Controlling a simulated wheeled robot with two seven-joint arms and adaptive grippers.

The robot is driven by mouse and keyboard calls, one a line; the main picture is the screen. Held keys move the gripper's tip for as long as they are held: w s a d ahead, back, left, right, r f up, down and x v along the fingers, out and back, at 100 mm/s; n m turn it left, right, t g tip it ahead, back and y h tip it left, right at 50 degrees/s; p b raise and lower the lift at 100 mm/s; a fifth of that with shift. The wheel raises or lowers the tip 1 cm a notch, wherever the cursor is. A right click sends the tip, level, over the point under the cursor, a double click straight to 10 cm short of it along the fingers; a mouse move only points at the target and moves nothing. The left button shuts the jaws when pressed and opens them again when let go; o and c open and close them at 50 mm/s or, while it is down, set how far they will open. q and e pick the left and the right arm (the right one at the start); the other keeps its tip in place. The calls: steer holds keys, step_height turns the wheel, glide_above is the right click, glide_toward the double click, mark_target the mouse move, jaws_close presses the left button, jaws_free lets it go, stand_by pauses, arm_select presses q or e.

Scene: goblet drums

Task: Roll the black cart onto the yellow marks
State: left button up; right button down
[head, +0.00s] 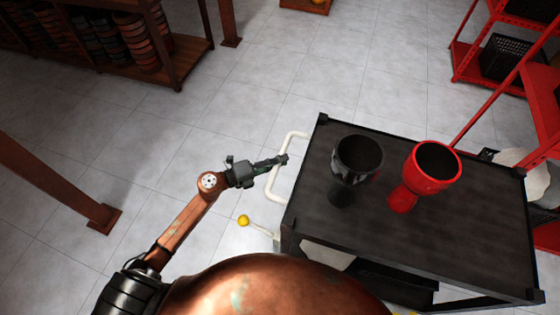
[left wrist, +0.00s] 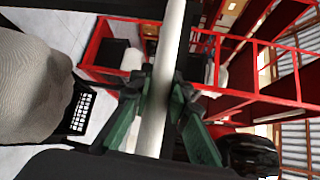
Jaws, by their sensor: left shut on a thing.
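The black cart (head: 450,240) stands at the right of the head view, with a dark flat top. Its white handle (head: 278,180) sticks out from the cart's left side. My left gripper (head: 274,163) is shut on this handle. In the left wrist view the handle (left wrist: 160,80) runs between the green-padded fingers of the gripper (left wrist: 158,98). Small yellow bits show at the bottom edge of the head view below the cart; I cannot tell whether they are the yellow marks. My right gripper is out of view.
A black goblet drum (head: 357,160) and a red goblet drum (head: 430,170) stand on the cart. A yellow-knobbed lever (head: 243,220) juts from its left. Red racks (head: 480,70) are close at the right. A wooden post (head: 60,185) stands left; tiled floor between is clear.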

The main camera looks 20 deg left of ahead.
arm_select(q)
jaws_close()
steer(key=shift+a+f, duration=0.1)
steer(key=shift+a, duration=0.7)
steer(key=o, duration=0.8)
jaws_free()
steer(key=shift+d, duration=0.15)
steer(key=v, duration=1.2)
